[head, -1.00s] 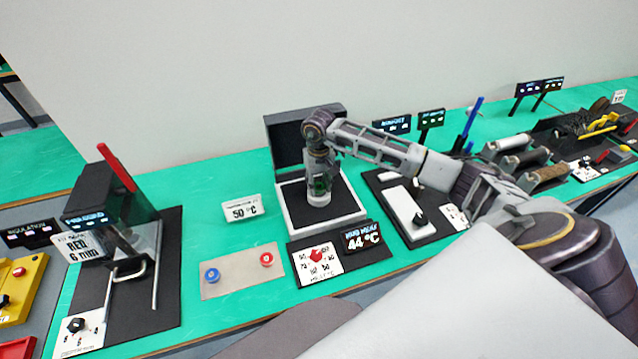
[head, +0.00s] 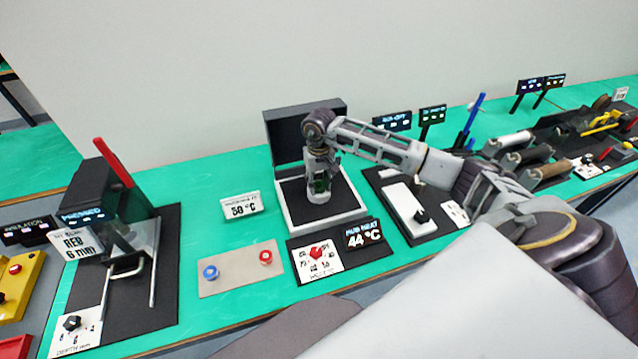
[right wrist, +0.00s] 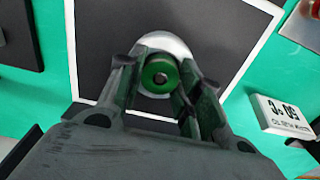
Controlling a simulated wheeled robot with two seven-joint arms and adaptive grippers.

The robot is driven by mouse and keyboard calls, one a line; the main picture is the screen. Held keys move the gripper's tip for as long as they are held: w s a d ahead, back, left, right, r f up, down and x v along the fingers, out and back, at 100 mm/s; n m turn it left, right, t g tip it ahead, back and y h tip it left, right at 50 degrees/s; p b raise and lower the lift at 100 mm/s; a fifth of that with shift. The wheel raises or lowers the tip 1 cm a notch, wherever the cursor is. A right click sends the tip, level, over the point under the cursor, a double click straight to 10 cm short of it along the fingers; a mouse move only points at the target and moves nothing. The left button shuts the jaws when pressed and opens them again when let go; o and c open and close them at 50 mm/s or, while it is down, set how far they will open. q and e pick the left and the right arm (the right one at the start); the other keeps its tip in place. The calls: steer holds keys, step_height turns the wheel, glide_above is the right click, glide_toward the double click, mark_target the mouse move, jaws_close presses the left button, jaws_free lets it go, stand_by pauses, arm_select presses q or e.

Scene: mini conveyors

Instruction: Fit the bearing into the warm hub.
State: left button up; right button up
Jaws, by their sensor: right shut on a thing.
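My right gripper (head: 320,180) points straight down over the open heater. It is shut on a green round piece with a dark centre, seemingly the bearing (right wrist: 158,75), which shows between the fingers in the right wrist view. The pale grey hub (head: 319,198) stands on the heater's dark plate directly beneath; its round edge shows behind the green piece. The fingers hide whether the bearing is seated in the hub or just above it. The heater (head: 350,214) has a white rim, and its black lid (head: 288,136) stands open behind. Its display (head: 363,235) reads 44 °C. My left gripper is not in view.
A dial card (head: 315,259) with a red knob sits before the heater. A 50 °C sign (head: 240,206) stands left of it. A beige mat (head: 238,277) carries a blue and a red button. A press (head: 110,210) stands left; a white block (head: 405,207) on a dark mat lies right.

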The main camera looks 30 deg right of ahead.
mark_target(319, 185)
steer(key=o, duration=1.1)
steer(key=shift+r+p, duration=0.2)
steer(key=shift+p, duration=0.1)
steer(key=shift+r+p, duration=0.45)
steer(key=shift+p, duration=0.05)
steer(key=shift+r+b, duration=1.2)
steer(key=shift+r, duration=4.75)
steer(key=shift+s+f, duration=0.1)
